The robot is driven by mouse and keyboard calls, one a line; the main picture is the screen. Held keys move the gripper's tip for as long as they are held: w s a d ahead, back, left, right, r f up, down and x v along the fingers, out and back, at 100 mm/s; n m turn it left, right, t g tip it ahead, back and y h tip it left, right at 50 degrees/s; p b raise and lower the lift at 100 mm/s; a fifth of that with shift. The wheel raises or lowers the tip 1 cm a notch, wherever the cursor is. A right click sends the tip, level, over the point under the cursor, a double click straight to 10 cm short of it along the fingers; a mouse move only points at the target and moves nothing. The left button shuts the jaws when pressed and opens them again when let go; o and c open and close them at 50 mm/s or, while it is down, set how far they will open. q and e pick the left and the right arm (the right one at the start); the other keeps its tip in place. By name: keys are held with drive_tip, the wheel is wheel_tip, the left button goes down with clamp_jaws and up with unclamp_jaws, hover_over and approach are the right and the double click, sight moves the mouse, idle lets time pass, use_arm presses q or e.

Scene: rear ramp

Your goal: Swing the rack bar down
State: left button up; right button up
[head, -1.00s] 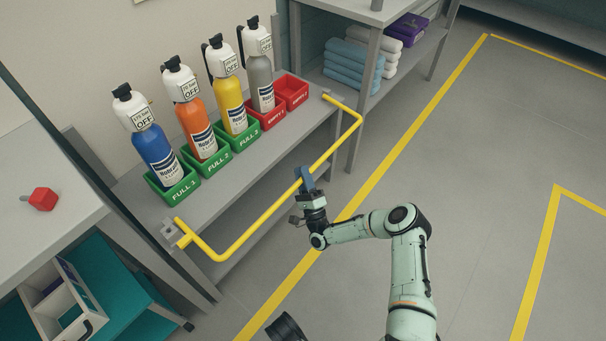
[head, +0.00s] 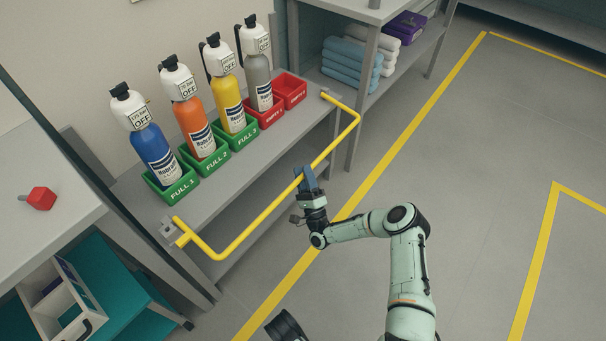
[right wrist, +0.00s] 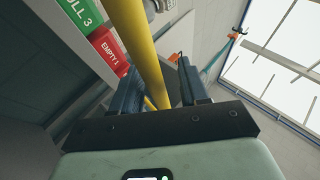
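The yellow rack bar (head: 268,214) is a bent tube in front of the bottle shelf. Its ends meet the shelf at the left bracket (head: 172,231) and at the far right. My right gripper (head: 308,178) is at the middle of the bar's long run. In the right wrist view, the bar (right wrist: 143,45) passes between the two dark fingers of the right gripper (right wrist: 160,85). Narrow gaps seem to show beside the bar, so the fingers look open around it. Contact is hard to judge. My left gripper is not in view.
Blue (head: 155,152), orange (head: 198,135), yellow (head: 232,103) and grey (head: 261,83) bottles stand in green and red bins on the shelf. A grey counter (head: 45,240) is at left, and folded towels (head: 350,66) lie at the back. The floor at right is clear.

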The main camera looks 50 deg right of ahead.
drive_tip(key=shift+a, duration=0.1)
drive_tip(key=shift+s+a+f, duration=0.15)
drive_tip(key=shift+s+f, duration=0.05)
drive_tip(key=shift+f, duration=0.1)
drive_tip(key=v, duration=1.2)
drive_tip(key=shift+s+f, duration=0.15)
drive_tip(key=shift+s, duration=0.15)
